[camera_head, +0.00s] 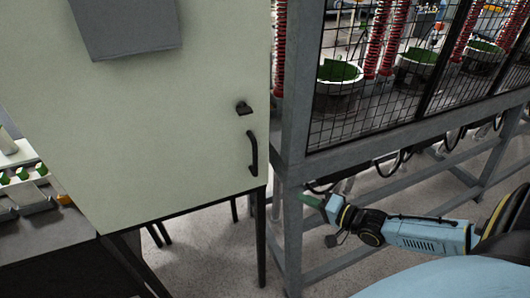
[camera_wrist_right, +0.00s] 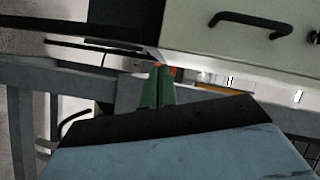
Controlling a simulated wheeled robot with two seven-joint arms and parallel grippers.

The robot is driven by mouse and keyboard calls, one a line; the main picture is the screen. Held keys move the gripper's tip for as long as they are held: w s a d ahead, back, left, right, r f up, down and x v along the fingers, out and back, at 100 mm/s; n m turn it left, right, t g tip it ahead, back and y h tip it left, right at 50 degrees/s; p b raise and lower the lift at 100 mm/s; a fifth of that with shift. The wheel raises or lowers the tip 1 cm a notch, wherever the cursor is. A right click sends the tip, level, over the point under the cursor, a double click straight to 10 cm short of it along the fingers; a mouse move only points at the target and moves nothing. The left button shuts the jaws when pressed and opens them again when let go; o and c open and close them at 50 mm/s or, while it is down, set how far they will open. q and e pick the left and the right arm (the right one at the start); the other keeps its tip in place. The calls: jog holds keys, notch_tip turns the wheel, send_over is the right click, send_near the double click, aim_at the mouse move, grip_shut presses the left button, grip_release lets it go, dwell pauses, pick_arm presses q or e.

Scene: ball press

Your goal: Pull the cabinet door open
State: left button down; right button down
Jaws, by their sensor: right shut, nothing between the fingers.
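The pale cabinet door (camera_head: 165,120) fills the left half of the head view and looks closed. Its black curved handle (camera_head: 252,153) is near the door's lower right edge, below a small black latch (camera_head: 243,108). My right gripper (camera_head: 307,200) is shut and empty, to the right of the handle and lower in the picture, apart from it. In the right wrist view its green fingers (camera_wrist_right: 158,88) are together, with the handle (camera_wrist_right: 250,22) to the upper right and nothing between the fingers. My left gripper is in neither view.
A grey metal frame (camera_head: 294,120) with wire mesh (camera_head: 400,100) stands right of the cabinet, close to my right gripper. Black legs (camera_head: 261,240) carry the cabinet. A dark table (camera_head: 45,235) with small green-topped items is at the left. Open floor (camera_head: 210,250) shows below.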

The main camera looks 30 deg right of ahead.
jog(key=a+r+m+t+y, duration=0.1)
jog(key=a+r+m+y, duration=0.15)
jog(key=r, duration=0.75)
send_near(248, 158)
jog(key=p+x, duration=0.1)
jog(key=x, duration=0.3)
jog(key=shift+w, duration=0.35)
jog(key=shift+a, duration=0.1)
